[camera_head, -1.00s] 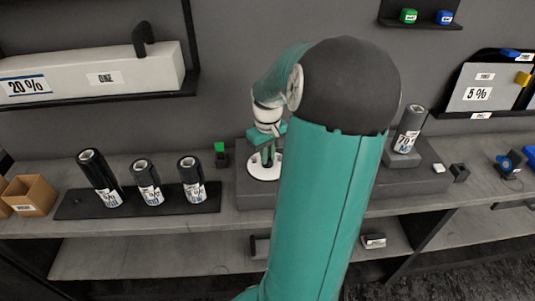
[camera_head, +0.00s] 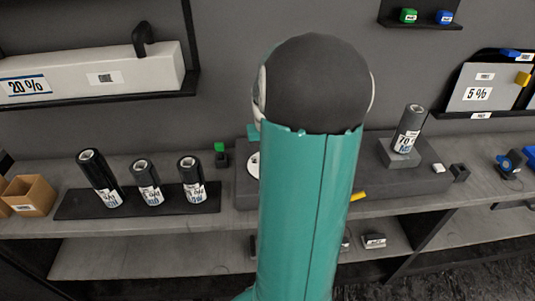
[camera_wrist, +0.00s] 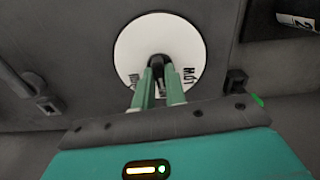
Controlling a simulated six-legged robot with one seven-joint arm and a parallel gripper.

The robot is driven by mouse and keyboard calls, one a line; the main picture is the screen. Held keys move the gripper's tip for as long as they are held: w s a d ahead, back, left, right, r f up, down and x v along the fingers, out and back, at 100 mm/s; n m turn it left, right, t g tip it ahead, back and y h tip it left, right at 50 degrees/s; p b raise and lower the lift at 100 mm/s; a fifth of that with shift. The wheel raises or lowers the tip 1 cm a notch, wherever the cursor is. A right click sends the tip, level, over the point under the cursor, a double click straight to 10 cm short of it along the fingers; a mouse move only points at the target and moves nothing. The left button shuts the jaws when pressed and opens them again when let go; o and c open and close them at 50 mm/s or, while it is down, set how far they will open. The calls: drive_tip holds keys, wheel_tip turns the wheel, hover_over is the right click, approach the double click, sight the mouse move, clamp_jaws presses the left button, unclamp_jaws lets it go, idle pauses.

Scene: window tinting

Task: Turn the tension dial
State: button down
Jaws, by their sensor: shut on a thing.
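The tension dial is a white disc with black lettering and a dark knob at its middle. In the wrist view the disc (camera_wrist: 185,38) is at top centre, with the knob (camera_wrist: 158,61) between the green fingers of my gripper (camera_wrist: 159,77). The fingers are shut on the knob. My arm hides the rest of the dial and the fingers there.
Several dark film rolls (camera_head: 146,182) stand on a black tray left of the dial. Another roll (camera_head: 408,128) stands on a grey block to the right. A small green-topped piece (camera_head: 220,148) is just left of the unit. A cardboard box (camera_head: 32,194) is at far left.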

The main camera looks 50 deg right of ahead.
drive_tip(key=shift+m, duration=0.5)
drive_tip(key=c, duration=1.4)
unclamp_jaws()
drive_tip(key=shift+c, duration=0.2)
wheel_tip(320, 180, up, 14)
